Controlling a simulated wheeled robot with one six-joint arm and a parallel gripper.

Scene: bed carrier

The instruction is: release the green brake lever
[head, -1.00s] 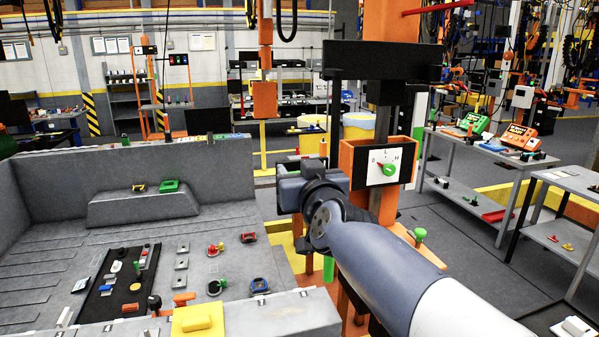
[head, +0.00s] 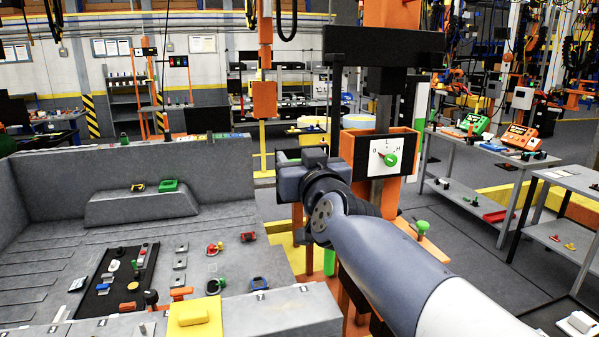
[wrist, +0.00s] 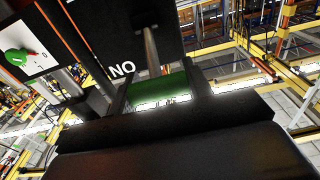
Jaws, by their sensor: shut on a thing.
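In the wrist view, the green grip of the brake lever (wrist: 158,90) lies across between the fingers of my gripper (wrist: 160,98). A grey metal rod rises from behind the grip past a black panel with white letters "NO". My gripper is shut on the green grip. In the head view, my gripper (head: 292,182) is at the end of my arm, left of the orange dial box (head: 346,150). Its fingertips and the held grip are hidden there.
A dial plate with a green knob (head: 390,159) is on the orange box, under a black crossbar (head: 383,45). A separate green knob (head: 422,227) stands at right. A grey tray (head: 230,195) with several small parts is at left. Grey tables (head: 480,150) stand right, with open floor between.

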